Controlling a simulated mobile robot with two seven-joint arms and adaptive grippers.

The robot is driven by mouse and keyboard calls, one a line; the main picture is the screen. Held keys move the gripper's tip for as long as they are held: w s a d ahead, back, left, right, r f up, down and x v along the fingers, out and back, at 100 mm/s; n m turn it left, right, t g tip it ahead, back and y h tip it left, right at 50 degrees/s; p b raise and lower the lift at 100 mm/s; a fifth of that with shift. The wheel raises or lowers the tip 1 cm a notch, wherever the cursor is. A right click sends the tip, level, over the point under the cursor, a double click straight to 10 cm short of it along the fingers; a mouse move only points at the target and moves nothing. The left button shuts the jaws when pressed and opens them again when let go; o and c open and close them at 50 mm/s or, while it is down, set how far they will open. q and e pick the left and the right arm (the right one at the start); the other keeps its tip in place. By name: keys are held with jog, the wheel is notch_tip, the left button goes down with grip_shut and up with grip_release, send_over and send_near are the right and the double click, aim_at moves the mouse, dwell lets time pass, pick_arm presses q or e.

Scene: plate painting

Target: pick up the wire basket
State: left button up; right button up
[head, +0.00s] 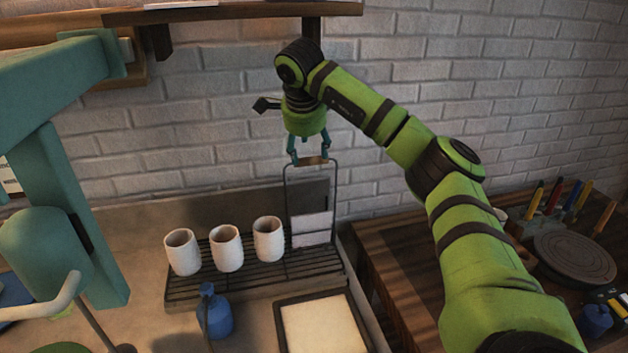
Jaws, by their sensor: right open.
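The wire basket (287,205) stands at the right end of a black slatted rack, against the back wall. It has a tall thin handle with a brown grip (314,161) across its top. Pale flat pieces (311,224) show within its wire outline. The basket's lower part is hard to tell from the rack. My right gripper (309,160) points down from above, with its teal fingers open. The fingertips are at the handle's grip, one towards each end of it; I cannot tell whether they touch it. My left gripper does not show.
Three white cups (226,248) stand on the rack (205,291), left of the basket. A blue bottle (214,315) and a framed pale board (281,325) are in front. A wooden shelf (230,12) hangs above. A dark wooden table (405,265) with tools is at right.

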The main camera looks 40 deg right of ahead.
aim_at(311, 161)
jog(key=shift+d+f+p, duration=0.25)
jog(key=shift+f+p, duration=0.45)
jog(key=shift+f, duration=0.15)
jog(key=x, duration=0.2)
jog(key=p+x, duration=0.1)
jog(key=x, duration=0.1)
jog(key=shift+d+r, duration=0.15)
jog(key=shift+d, duration=0.1)
jog(key=shift+w+d+f, duration=0.15)
jog(key=shift+f, duration=0.15)
jog(key=shift+c, duration=0.8)
jog(key=c, duration=0.7)
grip_shut()
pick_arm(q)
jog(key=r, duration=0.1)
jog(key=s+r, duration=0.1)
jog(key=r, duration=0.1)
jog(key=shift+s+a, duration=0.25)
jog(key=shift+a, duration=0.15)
